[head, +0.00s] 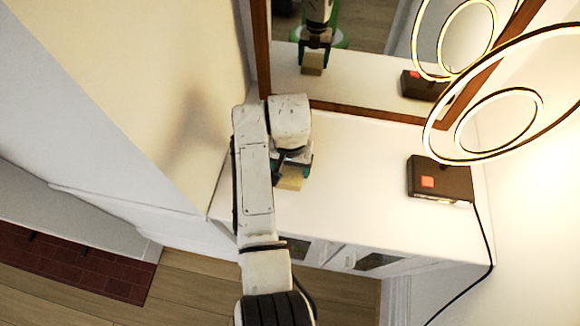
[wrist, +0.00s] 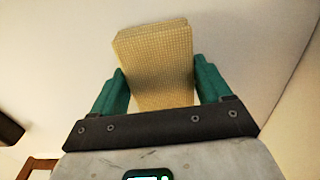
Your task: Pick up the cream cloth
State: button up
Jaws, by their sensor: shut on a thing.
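The cream cloth (wrist: 155,50) is a folded, block-like piece with a fine yellowish weave. In the wrist view it sits between the two green fingers of my gripper (wrist: 162,86), which are shut on its sides. In the head view the cloth (head: 290,182) shows below my gripper (head: 294,168), over the white cabinet top (head: 350,165); my arm hides part of the gripper. I cannot tell whether the cloth touches the top or hangs just above it.
A dark box with an orange label (head: 440,180) stands at the right of the cabinet top, with a black cable (head: 487,240). A wood-framed mirror (head: 365,112) stands behind, reflecting my gripper. Gold ring lights (head: 500,120) hang at upper right. A cream wall (head: 150,100) rises at left.

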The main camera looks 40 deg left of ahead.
jog(key=shift+r, duration=0.15)
jog(key=shift+r, duration=0.25)
notch_tip(320, 180, up, 2)
jog(key=shift+r+b, duration=0.15)
jog(key=shift+b, duration=0.3)
jog(key=s+r, duration=0.1)
jog(key=r, duration=0.1)
jog(key=s+r, duration=0.4)
jog(key=shift+s+a+r, duration=0.25)
jog(key=s+r+p, duration=0.1)
jog(key=s+p, duration=0.1)
jog(key=s+r+p, duration=0.1)
jog(key=s+p, duration=0.1)
jog(key=s, duration=0.1)
jog(key=s+r+p, duration=0.1)
jog(key=s+p, duration=0.1)
jog(key=shift+s+a+r, duration=0.15)
jog(key=shift+s, duration=0.15)
jog(key=shift+c, duration=1.2)
jog(key=shift+s+p, duration=0.3)
jog(key=shift+s, duration=0.1)
